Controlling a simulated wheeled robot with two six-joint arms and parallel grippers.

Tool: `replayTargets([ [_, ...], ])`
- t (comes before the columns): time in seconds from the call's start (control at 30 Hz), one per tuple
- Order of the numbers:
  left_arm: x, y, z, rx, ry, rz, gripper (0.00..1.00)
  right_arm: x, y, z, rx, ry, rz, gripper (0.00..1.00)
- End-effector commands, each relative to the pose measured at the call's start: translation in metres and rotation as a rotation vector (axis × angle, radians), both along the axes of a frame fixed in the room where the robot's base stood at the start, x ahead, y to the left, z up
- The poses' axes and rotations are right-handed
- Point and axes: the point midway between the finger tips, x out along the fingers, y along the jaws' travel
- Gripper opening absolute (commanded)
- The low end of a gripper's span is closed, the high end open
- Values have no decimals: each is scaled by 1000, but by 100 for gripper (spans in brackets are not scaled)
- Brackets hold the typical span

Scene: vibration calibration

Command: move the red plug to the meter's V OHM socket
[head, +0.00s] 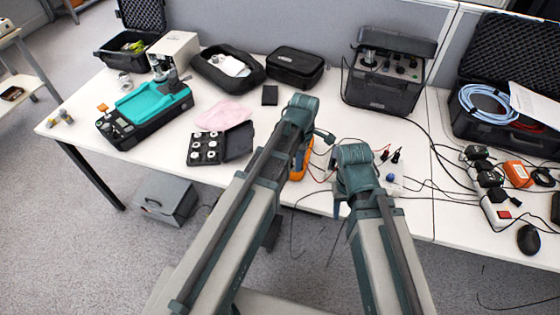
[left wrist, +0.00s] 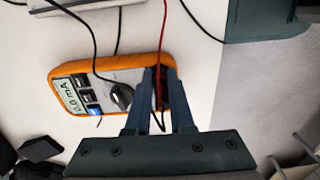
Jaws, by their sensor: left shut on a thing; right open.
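The orange meter (head: 300,162) lies on the white table, partly hidden behind my left arm in the head view. In the left wrist view the meter (left wrist: 98,72) shows its display, buttons, a dark dial and its socket end between my fingers. My left gripper (left wrist: 158,76) is shut on the red plug (left wrist: 160,72) at that end. A red lead (left wrist: 164,25) runs up from it. The fingers hide the sockets, so I cannot tell whether the plug is seated. My right gripper (head: 356,180) is open to the right of the meter, its fingertips hard to make out.
Red and black probes (head: 390,156) stand right of my right gripper, with loose leads around. A grey instrument case (head: 385,85) stands behind. A black box of round parts (head: 207,148) and a teal device (head: 150,103) lie left. Power strips and cables crowd the right.

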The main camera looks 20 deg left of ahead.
Motion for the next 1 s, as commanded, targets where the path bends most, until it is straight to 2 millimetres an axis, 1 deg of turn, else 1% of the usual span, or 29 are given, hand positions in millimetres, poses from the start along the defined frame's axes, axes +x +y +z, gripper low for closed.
replayTargets([
  [0.27, 0, 0, -1, 0, 0, 0, 0, 0, 0, -1, 0, 0, 0, 50],
  [0.3, 0, 0, -1, 0, 0, 0, 23, 0, 0, -1, 0, 0, 0, 50],
  [0.37, 0, 0, -1, 0, 0, 0, 33, 0, 0, -1, 0, 0, 0, 50],
  [0.4, 0, 0, -1, 0, 0, 0, 41, 0, 0, -1, 0, 0, 0, 50],
  [0.5, 0, 0, -1, 0, 0, 0, 56, 0, 0, -1, 0, 0, 0, 50],
  [0.8, 0, 0, 0, 0, 0, 0, 56, 0, 0, 0, 0, 0, 0, 50],
  [1.0, 0, 0, 7, 0, 0, 0, 56, 0, 0, 7, 0, 0, 0, 50],
])
